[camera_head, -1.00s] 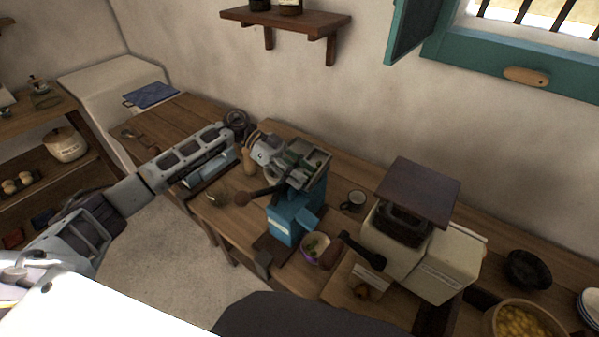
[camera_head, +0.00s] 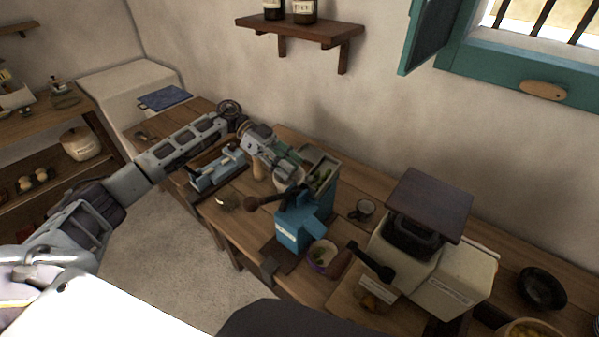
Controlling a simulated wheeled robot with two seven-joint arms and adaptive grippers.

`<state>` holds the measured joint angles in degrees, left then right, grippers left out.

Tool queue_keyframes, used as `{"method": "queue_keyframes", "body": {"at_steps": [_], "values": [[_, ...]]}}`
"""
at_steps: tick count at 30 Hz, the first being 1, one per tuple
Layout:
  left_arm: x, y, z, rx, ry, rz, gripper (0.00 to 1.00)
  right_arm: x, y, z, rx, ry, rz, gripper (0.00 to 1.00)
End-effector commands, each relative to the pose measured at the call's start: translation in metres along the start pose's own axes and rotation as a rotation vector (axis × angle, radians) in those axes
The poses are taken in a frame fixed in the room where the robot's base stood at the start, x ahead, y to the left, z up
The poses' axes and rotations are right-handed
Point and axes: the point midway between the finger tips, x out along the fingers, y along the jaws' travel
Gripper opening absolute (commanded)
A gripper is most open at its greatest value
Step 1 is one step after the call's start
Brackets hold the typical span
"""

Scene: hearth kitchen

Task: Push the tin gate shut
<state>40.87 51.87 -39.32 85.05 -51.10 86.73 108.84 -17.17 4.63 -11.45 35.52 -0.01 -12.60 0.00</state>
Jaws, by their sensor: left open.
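A blue mill (camera_head: 296,230) stands on the wooden table, with an open hopper (camera_head: 324,172) on top that holds something green. A dark crank arm with a round knob (camera_head: 252,203) reaches left from it, and a blue chute points toward the front. I cannot single out a tin gate for sure. My left gripper (camera_head: 300,168) is open at the left edge of the hopper, pointing right; whether it touches is unclear. A purple-rimmed bowl (camera_head: 322,254) with green bits stands below the chute. My right gripper is not in view.
A cream grinder (camera_head: 408,255) with a brown top and dark handle stands right of the mill. A pale blue metal device (camera_head: 216,172) lies under my left forearm. A black bowl (camera_head: 542,287) is at right.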

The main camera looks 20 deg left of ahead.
Motion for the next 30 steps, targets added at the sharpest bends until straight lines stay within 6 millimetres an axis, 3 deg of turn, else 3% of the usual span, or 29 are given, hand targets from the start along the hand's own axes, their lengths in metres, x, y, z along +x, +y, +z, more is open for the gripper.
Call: {"method": "queue_keyframes", "body": {"at_steps": [6,12,30], "values": [[-0.03,0.0,0.0,0.0,-0.001,-0.001,0.4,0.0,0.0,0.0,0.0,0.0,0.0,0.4],[-0.044,0.0,0.0,0.001,0.0,0.0,0.4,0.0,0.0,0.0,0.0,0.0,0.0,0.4],[-0.047,0.0,0.0,0.0,0.0,0.0,0.4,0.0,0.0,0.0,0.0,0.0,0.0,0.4]]}}
